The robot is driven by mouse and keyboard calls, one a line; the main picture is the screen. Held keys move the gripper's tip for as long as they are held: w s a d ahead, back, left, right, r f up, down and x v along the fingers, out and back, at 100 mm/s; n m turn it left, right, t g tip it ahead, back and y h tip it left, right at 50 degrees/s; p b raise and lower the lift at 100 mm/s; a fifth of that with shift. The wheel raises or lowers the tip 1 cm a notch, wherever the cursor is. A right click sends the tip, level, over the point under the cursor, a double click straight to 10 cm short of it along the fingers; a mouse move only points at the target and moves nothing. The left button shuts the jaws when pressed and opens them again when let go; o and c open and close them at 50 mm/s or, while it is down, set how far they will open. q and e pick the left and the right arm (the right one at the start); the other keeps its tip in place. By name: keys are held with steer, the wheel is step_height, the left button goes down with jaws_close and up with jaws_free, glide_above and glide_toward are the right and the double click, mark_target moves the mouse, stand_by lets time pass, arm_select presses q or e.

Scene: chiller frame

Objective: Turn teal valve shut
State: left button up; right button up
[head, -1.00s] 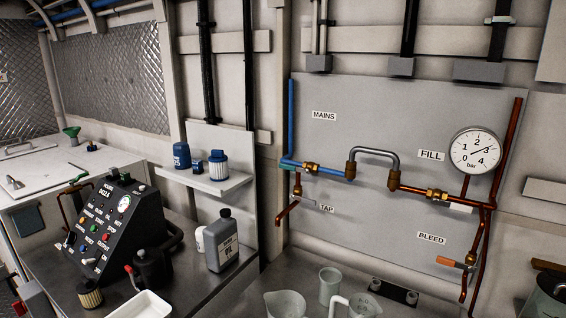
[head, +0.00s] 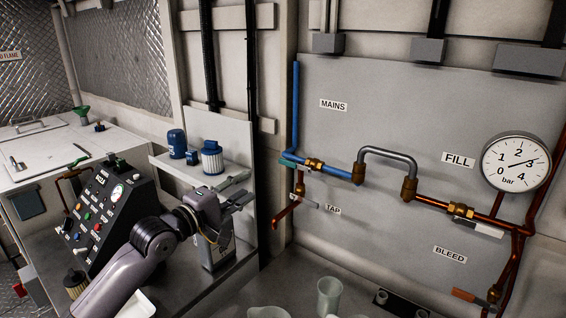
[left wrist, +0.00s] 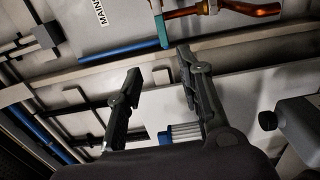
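The teal valve handle (head: 289,158) sits at the foot of the blue vertical pipe, left of a brass fitting, under the MAINS label. It also shows in the left wrist view (left wrist: 162,31) as a short teal bar at the end of the blue pipe, beyond the fingertips. My left gripper (head: 244,190) is left of and below the handle, in front of the small shelf and apart from the valve. In the left wrist view its two fingers (left wrist: 160,64) are spread with nothing between them. My right gripper is in neither view now.
A tap pipe (head: 288,211) hangs under the valve. Clear jugs (head: 329,295) stand on the bench below.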

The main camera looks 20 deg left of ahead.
arm_select(q)
steer(key=p+x, duration=0.1)
steer(key=x, duration=0.3)
steer(key=p, duration=0.2)
glide_toward(286, 164)
steer(key=x, duration=0.7)
steer(key=shift+w+r, duration=0.1)
steer(key=shift+w+d, duration=0.2)
steer(key=shift+w, duration=0.3)
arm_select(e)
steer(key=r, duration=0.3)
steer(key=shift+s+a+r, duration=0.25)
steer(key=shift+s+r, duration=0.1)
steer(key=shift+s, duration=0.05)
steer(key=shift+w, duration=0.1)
arm_select(q)
steer(key=c, duration=0.4)
jaws_close()
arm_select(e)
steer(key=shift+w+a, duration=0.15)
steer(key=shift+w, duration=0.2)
